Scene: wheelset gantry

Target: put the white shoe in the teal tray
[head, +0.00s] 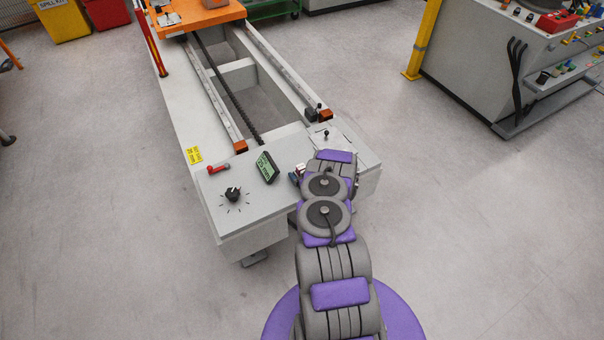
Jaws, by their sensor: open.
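I cannot make out a white shoe or a teal tray in the head view. My arm reaches up from the bottom edge and ends over the front right corner of the grey machine bed (208,225). Its far links cover part of that corner. My gripper's fingers do not show; they may be hidden behind the arm links. A small red and white item (299,171) sits just left of my arm, partly covered and too small to identify.
The machine bed carries a black dial (233,194), a display (266,167), a red lever (218,168) and an orange carriage (198,14). A control cabinet (470,70) and yellow post (424,38) stand right. Yellow (62,18) and red (107,12) bins stand back left.

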